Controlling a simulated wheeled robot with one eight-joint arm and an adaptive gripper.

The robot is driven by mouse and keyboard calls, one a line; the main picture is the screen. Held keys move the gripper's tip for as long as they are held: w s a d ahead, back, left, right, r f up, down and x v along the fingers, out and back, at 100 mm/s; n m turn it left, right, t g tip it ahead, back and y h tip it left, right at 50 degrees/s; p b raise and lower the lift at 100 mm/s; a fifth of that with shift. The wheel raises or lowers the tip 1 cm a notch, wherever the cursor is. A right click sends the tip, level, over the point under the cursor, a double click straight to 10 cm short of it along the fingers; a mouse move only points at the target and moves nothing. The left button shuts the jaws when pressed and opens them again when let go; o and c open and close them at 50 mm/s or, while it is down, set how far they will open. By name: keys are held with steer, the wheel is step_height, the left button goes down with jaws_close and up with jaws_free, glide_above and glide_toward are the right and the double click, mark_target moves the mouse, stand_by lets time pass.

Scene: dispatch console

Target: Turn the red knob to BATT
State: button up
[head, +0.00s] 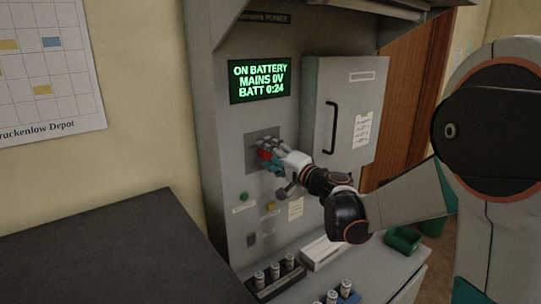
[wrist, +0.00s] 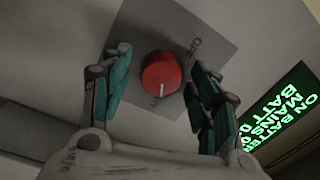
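The red knob (wrist: 162,74) sits on a grey square plate (wrist: 206,30) on the console front. Its white pointer line points toward the bottom of the wrist view, near a label partly hidden by the knob. An OFF label (wrist: 194,46) shows at the plate's upper right. My gripper (wrist: 161,62) is open around the knob, one finger on each side, with a visible gap to each. In the head view the knob (head: 264,154) is partly covered by my gripper (head: 270,150). A green-lit display (head: 260,80) reads ON BATTERY, MAINS 0V, BATT 0:24.
A grey cabinet door (head: 350,95) with a black handle is right of the knob. Below the knob are a green button (head: 244,197), a yellow button (head: 270,206) and a small switch. Several cylinders stand on the ledge (head: 375,282). A dark desktop (head: 120,250) is at lower left.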

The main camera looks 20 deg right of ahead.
steer(key=v, duration=1.2)
steer(key=shift+a, duration=0.1)
steer(key=s+a+f+n+g+b, duration=0.1)
steer(key=s+a+f+n+g, duration=0.15)
steer(key=a, duration=0.25)
steer(key=s+a+f+n+g+h+b, duration=0.1)
steer(key=s+a+f+n+g, duration=0.15)
steer(key=a, duration=0.35)
steer(key=s+a+f+n+g+b, duration=0.1)
steer(key=s+a+f+n+g, duration=0.15)
steer(key=a, duration=0.25)
steer(key=s+d+f+n+g+h+b, duration=0.1)
steer(key=s+d+f+h+b, duration=0.2)
steer(key=s+d+f, duration=0.2)
steer(key=s+d+f+n+g+h+b, duration=0.1)
steer(key=s+d+f+h+b, duration=0.2)
steer(key=s, duration=1.1)
steer(key=d+f, duration=0.3)
steer(key=f, duration=0.3)
steer(key=shift+d+f+h+b, duration=0.15)
steer(key=shift+h+b, duration=0.15)
steer(key=shift+b, duration=0.1)
